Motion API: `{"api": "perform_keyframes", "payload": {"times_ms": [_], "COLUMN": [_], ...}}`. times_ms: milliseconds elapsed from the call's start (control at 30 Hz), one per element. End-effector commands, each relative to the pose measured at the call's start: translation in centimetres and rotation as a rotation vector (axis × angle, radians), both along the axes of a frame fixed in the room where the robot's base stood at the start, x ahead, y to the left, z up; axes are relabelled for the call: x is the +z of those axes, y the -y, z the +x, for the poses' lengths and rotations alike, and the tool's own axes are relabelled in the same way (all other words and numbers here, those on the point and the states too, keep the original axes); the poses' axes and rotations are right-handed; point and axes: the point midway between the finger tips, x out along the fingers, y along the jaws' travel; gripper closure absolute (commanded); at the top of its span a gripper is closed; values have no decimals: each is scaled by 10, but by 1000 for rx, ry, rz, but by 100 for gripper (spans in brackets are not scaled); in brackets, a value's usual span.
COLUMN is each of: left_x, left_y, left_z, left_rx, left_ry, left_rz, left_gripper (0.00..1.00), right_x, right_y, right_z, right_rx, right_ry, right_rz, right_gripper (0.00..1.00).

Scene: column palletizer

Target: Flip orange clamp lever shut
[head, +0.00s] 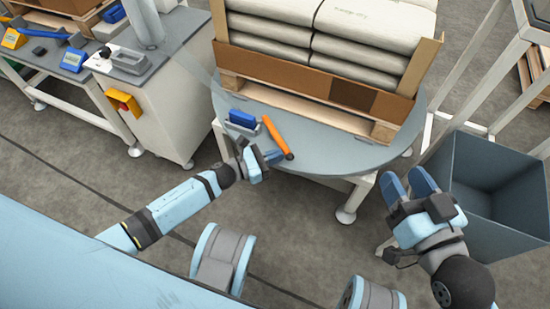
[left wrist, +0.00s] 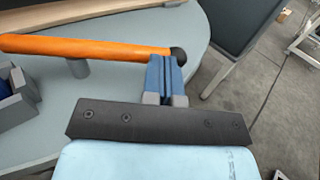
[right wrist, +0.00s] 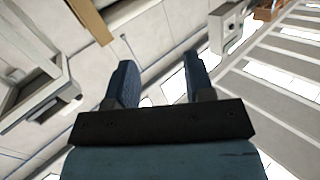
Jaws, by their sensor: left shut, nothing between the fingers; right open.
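The orange clamp lever (head: 277,137) is a long bar on the round grey turntable (head: 320,158), in front of the pallet. In the left wrist view the lever (left wrist: 85,47) runs from the left edge to a dark end cap beside my fingertips. My left gripper (head: 273,157) is shut and empty, with its blue fingers at the lever's near end; it also shows in the left wrist view (left wrist: 166,75). I cannot tell whether they touch. My right gripper (head: 408,184) is open and empty, off the turntable's right side; it also shows in the right wrist view (right wrist: 158,80).
A blue block in a grey holder (head: 241,122) sits left of the lever. The pallet (head: 300,100) carries stacked white sacks between cardboard walls. A grey bin (head: 490,180) stands right, beside a white frame. A bench (head: 75,65) with devices stands left.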

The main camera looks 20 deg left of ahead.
Motion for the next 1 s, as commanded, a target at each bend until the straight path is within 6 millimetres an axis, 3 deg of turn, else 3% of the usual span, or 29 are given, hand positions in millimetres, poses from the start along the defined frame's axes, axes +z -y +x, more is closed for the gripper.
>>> {"api": "perform_keyframes", "payload": {"times_ms": [533,1000], "left_x": [0,0], "left_y": [20,24], "left_z": [14,16], "left_rx": [-5,-5], "left_ry": [1,0], "left_rz": [-1,-1], "left_gripper": [100,100], "right_x": [-1,-1], "right_y": [2,5], "right_z": [8,9], "right_rx": [-4,-1], "right_ry": [73,93], "right_rz": [-41,-64], "right_gripper": [52,52]}}
